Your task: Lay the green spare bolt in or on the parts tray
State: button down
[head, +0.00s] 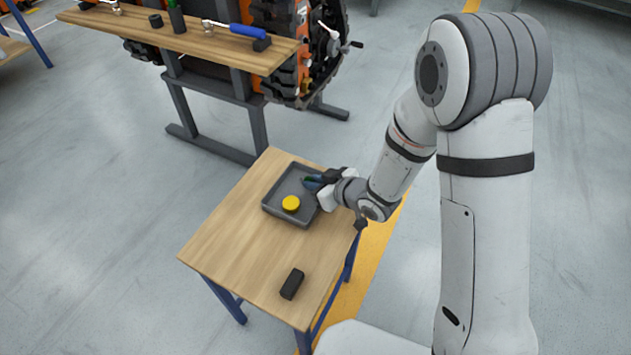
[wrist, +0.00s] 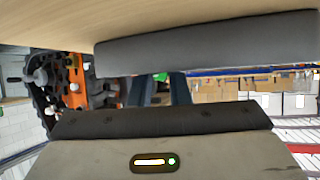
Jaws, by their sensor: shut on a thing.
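The parts tray (head: 270,208) is a shallow dark grey tray on a small wooden table; its grey wall (wrist: 205,44) also spans the upper wrist view. My gripper (head: 316,182) reaches in from the right, over the tray's right side. It is shut on the green spare bolt (head: 308,180), which is mostly hidden by the fingers. In the wrist view a small green patch of the bolt (wrist: 162,77) shows between the dark fingers of my gripper (wrist: 160,90). I cannot tell whether the bolt touches the tray floor.
A yellow round piece (head: 291,204) lies in the tray near its front. A black block (head: 292,284) lies at the table's front right. The table (head: 232,240) is bare left of the tray. A workbench (head: 190,40) with tools and a tracked carrier (head: 285,85) stand behind.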

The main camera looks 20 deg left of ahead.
jog(key=c, duration=1.3)
grip_release()
jog(key=p+v, duration=0.1)
jog(key=v, duration=0.7)
jog(key=shift+a, duration=0.1)
